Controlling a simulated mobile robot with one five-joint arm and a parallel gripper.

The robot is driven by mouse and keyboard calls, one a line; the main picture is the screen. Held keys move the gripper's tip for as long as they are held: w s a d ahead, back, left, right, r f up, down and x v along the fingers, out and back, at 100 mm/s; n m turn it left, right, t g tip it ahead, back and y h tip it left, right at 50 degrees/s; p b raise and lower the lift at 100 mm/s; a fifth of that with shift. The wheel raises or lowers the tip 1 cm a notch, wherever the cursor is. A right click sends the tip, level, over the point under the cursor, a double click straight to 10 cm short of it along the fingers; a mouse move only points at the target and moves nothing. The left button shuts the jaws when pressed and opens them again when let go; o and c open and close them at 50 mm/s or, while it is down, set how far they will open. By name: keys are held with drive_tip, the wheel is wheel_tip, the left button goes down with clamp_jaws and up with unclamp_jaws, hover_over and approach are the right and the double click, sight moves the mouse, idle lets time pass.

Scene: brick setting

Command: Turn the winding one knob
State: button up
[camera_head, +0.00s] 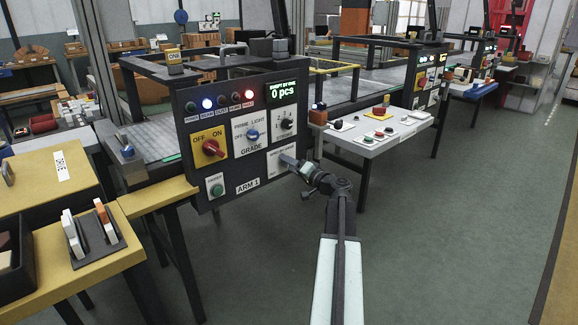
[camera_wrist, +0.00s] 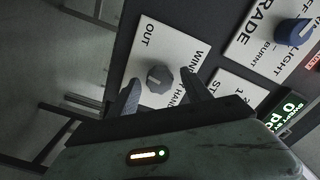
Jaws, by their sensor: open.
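The grey knob (camera_wrist: 159,78) sits on a white plate (camera_wrist: 150,52) in the wrist view. The plate reads "OUT" at one end and "WIN…" and "HAN…" at the other, partly covered by a finger. My gripper (camera_wrist: 160,80) is open, with one finger on each side of the knob; I cannot tell whether they touch it. In the head view, my gripper (camera_head: 296,164) is at the lower right of the dark control panel (camera_head: 222,173), in front of the same plate (camera_head: 276,163). The knob is hidden there behind the gripper.
The panel also bears the red OFF/ON knob (camera_head: 211,148), the blue GRADE knob (camera_head: 253,135), the black STROKE knob (camera_head: 287,123) and a green button (camera_head: 217,190). A white table (camera_head: 370,150) with buttons stands to the right. Floor (camera_head: 450,230) is clear at right.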

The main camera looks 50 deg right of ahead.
drive_tip(key=shift+w, duration=0.2)
clamp_jaws()
drive_tip(key=shift+m, duration=0.3)
drive_tip(key=m, duration=0.8)
drive_tip(key=shift+d, duration=0.1)
idle(0.4)
